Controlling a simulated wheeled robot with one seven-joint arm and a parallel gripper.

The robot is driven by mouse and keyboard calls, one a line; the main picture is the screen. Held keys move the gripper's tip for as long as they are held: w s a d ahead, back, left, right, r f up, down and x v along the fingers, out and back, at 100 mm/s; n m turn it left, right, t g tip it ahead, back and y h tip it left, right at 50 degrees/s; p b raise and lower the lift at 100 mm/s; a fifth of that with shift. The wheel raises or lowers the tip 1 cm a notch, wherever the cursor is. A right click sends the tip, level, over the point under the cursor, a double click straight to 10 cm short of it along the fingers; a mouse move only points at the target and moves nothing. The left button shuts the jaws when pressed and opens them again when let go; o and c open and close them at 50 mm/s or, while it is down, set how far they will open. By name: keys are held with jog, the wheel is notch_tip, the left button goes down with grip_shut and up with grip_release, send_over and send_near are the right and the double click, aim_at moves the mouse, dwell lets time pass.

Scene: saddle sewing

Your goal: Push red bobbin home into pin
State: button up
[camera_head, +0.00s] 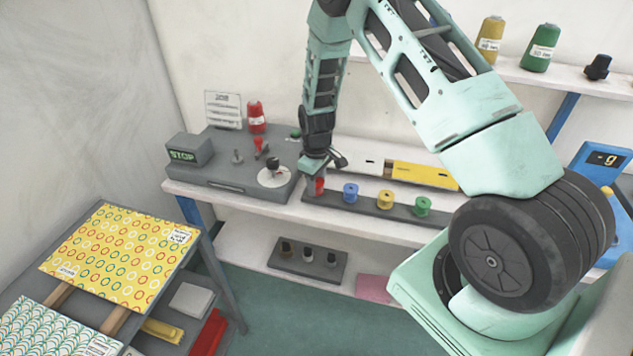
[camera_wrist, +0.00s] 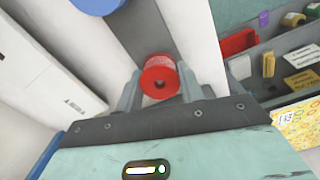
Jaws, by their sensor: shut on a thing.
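The red bobbin (camera_head: 319,186) is between the fingers of my gripper (camera_head: 315,180), at the left end of the dark bobbin strip (camera_head: 371,208). In the wrist view the red bobbin (camera_wrist: 160,70) shows its round end and dark centre hole, with one finger of my gripper (camera_wrist: 160,88) on each side. The fingers are shut on it. Whether its far end touches the strip cannot be told. A small grey upright pin (camera_head: 238,156) stands on the grey machine (camera_head: 225,178) to the left. No pin shows under the bobbin.
Blue (camera_head: 350,192), yellow (camera_head: 385,199) and green (camera_head: 423,206) bobbins stand on the strip to the right. A white disc with a black knob (camera_head: 273,168), a red lever (camera_head: 260,147) and a red thread cone (camera_head: 256,117) are on the left. White and yellow boxes (camera_head: 425,175) lie behind the strip.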

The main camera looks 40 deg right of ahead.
jog(key=o, duration=1.1)
jog(key=shift+o, duration=0.2)
notch_tip(320, 180, up, 18)
jog(key=b, duration=0.4)
jog(key=shift+f, duration=0.25)
